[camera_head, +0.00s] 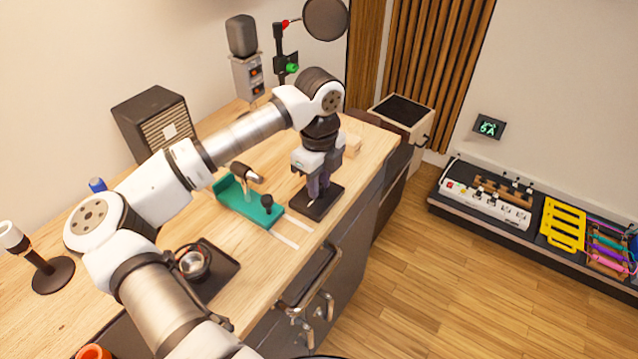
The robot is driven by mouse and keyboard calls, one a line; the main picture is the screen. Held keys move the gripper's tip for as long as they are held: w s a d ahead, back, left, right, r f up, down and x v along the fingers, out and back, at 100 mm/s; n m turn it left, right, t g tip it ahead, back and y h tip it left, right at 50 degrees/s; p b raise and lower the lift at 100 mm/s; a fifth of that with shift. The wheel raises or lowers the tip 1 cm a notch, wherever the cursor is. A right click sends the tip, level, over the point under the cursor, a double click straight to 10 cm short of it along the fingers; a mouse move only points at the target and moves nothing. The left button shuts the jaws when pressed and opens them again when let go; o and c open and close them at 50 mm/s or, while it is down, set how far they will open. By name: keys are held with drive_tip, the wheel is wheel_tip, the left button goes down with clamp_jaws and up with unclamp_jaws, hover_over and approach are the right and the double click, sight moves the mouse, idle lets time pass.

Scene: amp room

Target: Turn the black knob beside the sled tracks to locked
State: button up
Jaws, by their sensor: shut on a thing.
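My gripper (316,190) points straight down over a black square base (326,203) beside the pale sled tracks (284,239). Its fingers are shut on the black knob on that base. The fingers hide most of the knob, so I cannot tell which way it is turned. The teal sled (240,207) lies just left of the gripper, at the upper end of the tracks. It carries a small black round-topped handle (267,201) and a dark cylinder on a metal post (247,173).
A black tray with a round metal item (193,262) lies at the near left. A black stand (51,275) is further left. A speaker box (155,122) and a microphone (242,36) stand at the back. A wooden block (352,144) is behind my gripper. The counter's front edge is close.

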drive_tip(key=m+b, duration=0.1)
drive_tip(key=b, duration=0.1)
drive_tip(key=m+b, duration=0.2)
drive_tip(key=shift+f, duration=0.25)
drive_tip(key=m+b, duration=0.4)
drive_tip(key=shift+r+m, duration=0.1)
drive_tip(key=shift+m, duration=0.2)
drive_tip(key=m+b, duration=0.2)
drive_tip(key=m, duration=0.2)
drive_tip(key=shift+r+m, duration=0.1)
drive_tip(key=shift+m, duration=0.2)
drive_tip(key=m+b, duration=0.1)
drive_tip(key=m, duration=0.3)
drive_tip(key=shift+r+m+b, duration=0.1)
drive_tip(key=shift+m+b, duration=0.2)
drive_tip(key=shift+b, duration=0.05)
drive_tip(key=m, duration=0.4)
drive_tip(key=shift+b, duration=0.3)
drive_tip(key=m, duration=1.4)
drive_tip(key=shift+m, duration=0.3)
